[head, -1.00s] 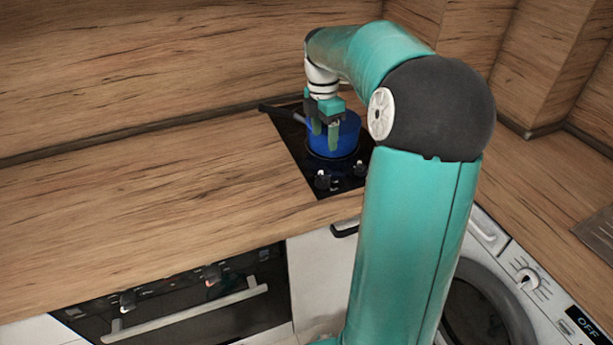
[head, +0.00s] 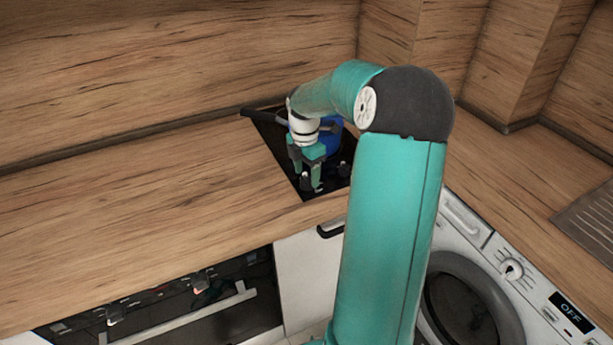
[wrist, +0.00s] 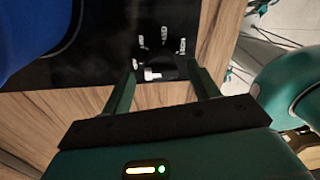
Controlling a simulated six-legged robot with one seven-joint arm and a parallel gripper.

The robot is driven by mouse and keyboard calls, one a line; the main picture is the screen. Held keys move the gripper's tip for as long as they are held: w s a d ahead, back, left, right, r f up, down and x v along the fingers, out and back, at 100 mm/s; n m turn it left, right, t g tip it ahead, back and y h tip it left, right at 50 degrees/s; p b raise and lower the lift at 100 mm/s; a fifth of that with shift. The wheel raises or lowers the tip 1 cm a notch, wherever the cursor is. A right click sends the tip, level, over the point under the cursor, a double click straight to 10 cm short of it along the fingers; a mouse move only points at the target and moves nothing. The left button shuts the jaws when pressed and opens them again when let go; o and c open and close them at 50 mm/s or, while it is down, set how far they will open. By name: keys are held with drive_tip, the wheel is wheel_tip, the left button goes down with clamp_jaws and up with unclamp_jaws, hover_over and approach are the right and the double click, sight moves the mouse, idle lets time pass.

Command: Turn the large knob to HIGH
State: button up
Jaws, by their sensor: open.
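The black cooktop (head: 293,181) is set in the wooden counter, with dark knobs along its front edge. The left front knob (head: 306,182) is between the fingers of my gripper (head: 307,179). In the wrist view my gripper (wrist: 163,64) is open, one finger on each side of the dark knob (wrist: 155,68). A white mark shows on the knob, and small white labels stand in an arc beyond it, too blurred to read surely. I cannot tell whether the fingers touch the knob. Another dark knob (head: 344,169) is to the right.
A blue pot (head: 333,140) stands on the cooktop behind my gripper and also shows in the wrist view (wrist: 32,32). An oven (head: 215,300) is below the counter at left, a washing machine (head: 470,290) at right. The counter at left is clear.

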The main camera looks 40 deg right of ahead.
drive_tip(key=shift+s+f, duration=0.1)
drive_tip(key=shift+f, duration=0.8)
drive_tip(key=c, duration=0.9)
drive_tip(key=shift+c, duration=0.2)
